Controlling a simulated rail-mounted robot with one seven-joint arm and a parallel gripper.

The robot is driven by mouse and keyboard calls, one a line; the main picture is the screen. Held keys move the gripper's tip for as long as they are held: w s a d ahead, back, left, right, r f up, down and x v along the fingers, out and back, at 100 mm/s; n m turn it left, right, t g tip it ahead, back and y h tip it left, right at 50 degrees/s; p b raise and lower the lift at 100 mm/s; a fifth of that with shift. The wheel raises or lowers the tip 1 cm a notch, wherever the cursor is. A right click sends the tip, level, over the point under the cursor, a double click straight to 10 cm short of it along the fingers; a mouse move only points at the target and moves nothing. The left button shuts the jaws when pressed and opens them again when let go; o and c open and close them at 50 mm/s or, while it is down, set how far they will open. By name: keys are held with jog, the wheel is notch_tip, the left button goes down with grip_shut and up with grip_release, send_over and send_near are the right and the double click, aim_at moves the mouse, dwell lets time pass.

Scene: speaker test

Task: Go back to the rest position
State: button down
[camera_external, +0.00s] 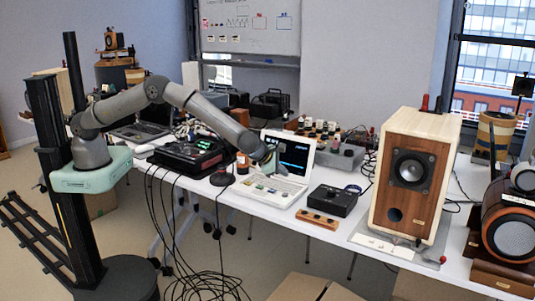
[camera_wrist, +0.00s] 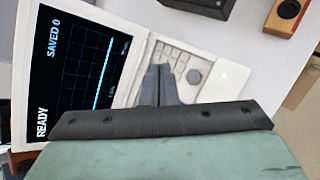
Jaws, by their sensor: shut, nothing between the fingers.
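My gripper (camera_wrist: 158,86) is shut and empty, with its dark fingertips together over the keyboard of the white laptop-like device (camera_wrist: 150,55) in the wrist view. The device's dark screen (camera_wrist: 75,60) reads "READY" and "SAVED 0". In the external view the white device (camera_external: 270,189) stands open on the table, and my gripper (camera_external: 270,168) is at its screen and keyboard, partly in front of the screen. I cannot tell whether the fingertips touch the keys. My arm reaches out from the rail column at the left.
A black box (camera_external: 332,200) and a wooden button block (camera_external: 317,219) lie right of the device. A large wooden speaker (camera_external: 411,175) stands further right. A black console (camera_external: 187,157) is to the left. Cables (camera_external: 200,230) hang off the front edge.

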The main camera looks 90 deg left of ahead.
jog(key=s+a+r+n+g+h, duration=0.1)
jog(key=s+a+r+n+g, duration=0.1)
jog(key=s+r+n, duration=0.8)
jog(key=s+a+r+n+g, duration=0.25)
jog(key=s+r+n, duration=0.45)
jog(key=s, duration=0.5)
jog(key=s+d+n+g+h, duration=0.1)
jog(key=s+n+h, duration=0.1)
jog(key=s+n, duration=0.8)
jog(key=s+d+n+g+h, duration=0.1)
jog(key=s+n, duration=0.9)
jog(key=s, duration=1.2)
jog(key=shift+s+d+f+h, duration=0.4)
jog(key=shift+d+h, duration=0.1)
jog(key=shift+d, duration=0.15)
